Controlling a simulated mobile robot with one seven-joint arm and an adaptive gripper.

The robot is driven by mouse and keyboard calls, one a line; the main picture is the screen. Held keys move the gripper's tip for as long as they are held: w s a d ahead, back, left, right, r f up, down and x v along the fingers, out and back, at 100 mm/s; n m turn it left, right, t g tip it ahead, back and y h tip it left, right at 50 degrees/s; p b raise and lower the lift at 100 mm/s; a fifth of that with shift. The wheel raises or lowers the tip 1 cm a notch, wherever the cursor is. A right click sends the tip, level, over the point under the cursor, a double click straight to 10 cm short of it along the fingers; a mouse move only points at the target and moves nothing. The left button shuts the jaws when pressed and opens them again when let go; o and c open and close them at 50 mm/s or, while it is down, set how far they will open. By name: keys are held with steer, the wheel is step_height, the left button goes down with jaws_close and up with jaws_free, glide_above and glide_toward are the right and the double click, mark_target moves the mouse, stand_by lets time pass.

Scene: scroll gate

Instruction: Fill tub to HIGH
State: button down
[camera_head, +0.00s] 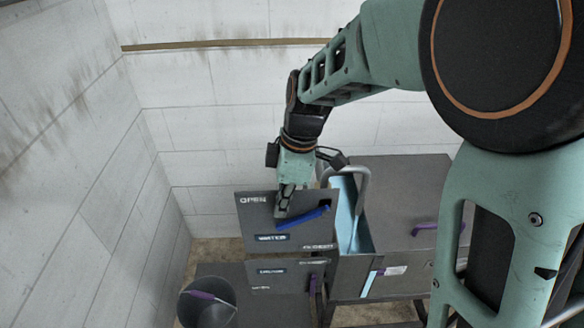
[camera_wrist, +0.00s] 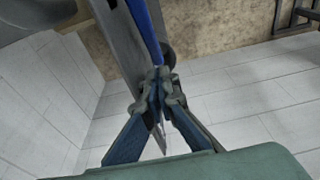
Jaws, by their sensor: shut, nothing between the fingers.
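The grey control panel (camera_head: 256,214) reads OPEN at its upper left, WATER at the middle and a smaller word at lower right. Its blue lever (camera_head: 303,218) slants up to the right. My gripper (camera_head: 282,212) is shut and empty at the panel, by the lever's left part. In the wrist view the blue lever (camera_wrist: 146,30) runs to the shut fingertips (camera_wrist: 158,88); I cannot tell whether they touch. The tub (camera_head: 366,240) has a pale blue inside and a curved grey spout (camera_head: 361,176) over it. A pale strip (camera_head: 370,283) shows on its front; I see no readable HIGH mark.
A lower panel (camera_head: 270,276) with a purple lever (camera_head: 312,290) sits below. A dark bucket (camera_head: 206,309) with a purple handle stands at lower left. A grey cover (camera_head: 400,190) with a purple handle (camera_head: 424,228) lies right of the opening. White walls close off left and back.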

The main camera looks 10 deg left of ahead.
mark_target(294, 220)
steer(key=shift+w+d+f, duration=0.25)
steer(key=shift+d+f, duration=0.75)
steer(key=shift+f, duration=0.2)
steer(key=shift+f+h+p, duration=0.25)
steer(key=shift+h+p, duration=0.05)
steer(key=shift+h, duration=0.1)
steer(key=shift+f+t+h+p, duration=0.3)
steer(key=shift+f+h+p, duration=0.15)
steer(key=shift+h, duration=0.45)
steer(key=f+h, duration=0.1)
steer(key=d+f+t+h, duration=0.1)
steer(key=h, duration=0.1)
steer(key=shift+w+d+f, duration=0.1)
steer(key=shift+w+f, duration=0.05)
steer(key=shift+f, duration=0.2)
steer(key=h, duration=0.1)
steer(key=d+f+h, duration=0.1)
steer(key=h, duration=0.2)
steer(key=shift+w+d+f+t+b, duration=0.25)
steer(key=shift+d+f+t+b, duration=0.05)
steer(key=shift+d+f+t, duration=0.1)
steer(key=shift+w+d+f, duration=0.1)
steer(key=shift+d+f, duration=0.05)
steer(key=shift+d, duration=0.35)
